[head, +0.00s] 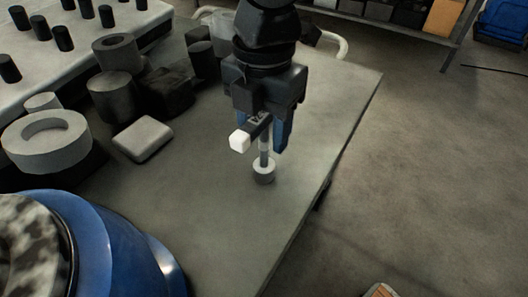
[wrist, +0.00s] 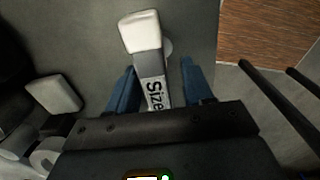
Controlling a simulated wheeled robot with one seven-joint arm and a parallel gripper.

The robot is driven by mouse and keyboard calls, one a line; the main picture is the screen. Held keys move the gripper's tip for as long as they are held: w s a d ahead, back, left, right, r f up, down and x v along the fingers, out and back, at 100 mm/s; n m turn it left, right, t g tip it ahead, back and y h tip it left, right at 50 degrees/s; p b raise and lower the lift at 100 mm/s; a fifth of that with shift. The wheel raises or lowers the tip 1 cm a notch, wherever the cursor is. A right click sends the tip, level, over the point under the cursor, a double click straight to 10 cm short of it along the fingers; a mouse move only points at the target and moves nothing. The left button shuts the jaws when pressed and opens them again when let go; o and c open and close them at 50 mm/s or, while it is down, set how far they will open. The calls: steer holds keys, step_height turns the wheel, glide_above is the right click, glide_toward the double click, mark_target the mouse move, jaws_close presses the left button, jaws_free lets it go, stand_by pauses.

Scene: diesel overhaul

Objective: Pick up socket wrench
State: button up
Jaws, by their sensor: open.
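The socket wrench (head: 264,173) stands upright near the right edge of the grey table, with its round socket end down and a thin shaft above it. Its handle sticks out sideways at the top, ending in a white tip. In the wrist view the wrench (wrist: 142,33) shows its white end and a grey handle marked "Size" running between my blue fingers. My gripper (head: 268,138) is open and points down over the wrench, with its fingers on either side of the handle (wrist: 158,78). In the head view one finger is partly hidden. I cannot tell whether the fingers touch it.
A light grey block (head: 143,138) lies left of the wrench, with a large ring (head: 45,142) and several dark cylinders beyond it. A pale tray (head: 117,30) with black pegs is at upper left. Clear tabletop (head: 220,215) lies in front; the table's right edge is close.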

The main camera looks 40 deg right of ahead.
jaws_close()
stand_by(0.5)
